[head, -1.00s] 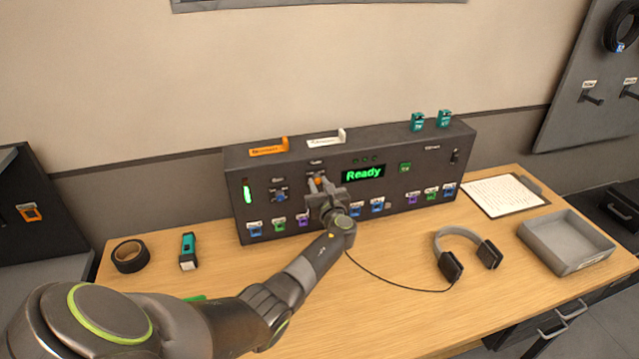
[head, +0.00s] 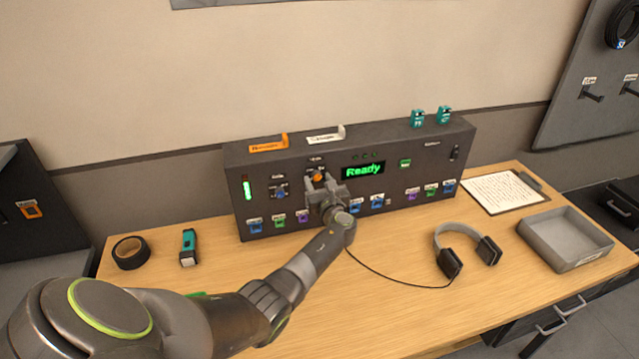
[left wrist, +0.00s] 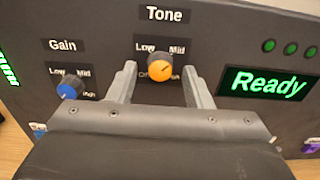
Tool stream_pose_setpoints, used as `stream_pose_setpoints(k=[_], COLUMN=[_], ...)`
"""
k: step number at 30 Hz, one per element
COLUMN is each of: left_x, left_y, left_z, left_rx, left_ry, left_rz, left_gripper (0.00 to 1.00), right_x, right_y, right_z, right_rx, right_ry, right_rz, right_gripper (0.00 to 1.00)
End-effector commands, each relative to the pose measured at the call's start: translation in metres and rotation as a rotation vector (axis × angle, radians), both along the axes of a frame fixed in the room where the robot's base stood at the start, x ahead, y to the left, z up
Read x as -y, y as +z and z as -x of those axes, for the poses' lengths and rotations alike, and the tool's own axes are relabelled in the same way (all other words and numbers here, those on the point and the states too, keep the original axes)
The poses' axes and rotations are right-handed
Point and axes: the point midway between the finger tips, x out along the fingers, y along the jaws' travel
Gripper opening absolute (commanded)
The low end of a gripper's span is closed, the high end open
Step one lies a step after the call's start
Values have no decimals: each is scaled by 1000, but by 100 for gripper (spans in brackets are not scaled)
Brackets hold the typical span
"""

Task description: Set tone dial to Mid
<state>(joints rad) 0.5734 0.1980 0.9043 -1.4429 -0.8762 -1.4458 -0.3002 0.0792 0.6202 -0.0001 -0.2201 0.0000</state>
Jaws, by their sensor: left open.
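The orange tone dial (left wrist: 160,67) sits on the dark console under the "Tone" label, with Low and Mid printed above it and Off and High lower down, partly covered. Its pointer mark seems to lean toward the upper right, the Mid side, but it is small. In the head view the dial (head: 318,176) shows just above my fingers. My left gripper (head: 325,184) is open; in the left wrist view its fingers (left wrist: 159,78) stand on either side of the dial, with gaps between. My right gripper is not in view.
The blue gain dial (left wrist: 69,91) is left of the tone dial. The green "Ready" display (head: 363,171) is to its right. Several coloured faders line the console's lower front.

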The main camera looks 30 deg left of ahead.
Motion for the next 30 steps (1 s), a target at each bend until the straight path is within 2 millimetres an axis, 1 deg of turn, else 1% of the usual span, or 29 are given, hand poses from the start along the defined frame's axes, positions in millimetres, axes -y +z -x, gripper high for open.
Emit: stream_pose_setpoints(k=[5, 11, 17, 27, 30], left_x=[4, 21, 48, 100, 113], left_y=[0, -1, -1, -3, -3], left_z=[3, 18, 41, 85, 96], left_rx=[0, 2, 2, 2, 0], left_ry=[0, -2, -1, -1, 0], left_rz=[0, 3, 4, 6, 6], left_gripper=[46, 46, 46, 46, 46], right_x=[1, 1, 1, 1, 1], right_y=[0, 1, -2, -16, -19], right_z=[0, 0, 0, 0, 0], right_rx=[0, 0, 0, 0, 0], right_ry=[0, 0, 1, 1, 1], right_rz=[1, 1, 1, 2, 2], right_gripper=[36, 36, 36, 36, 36])
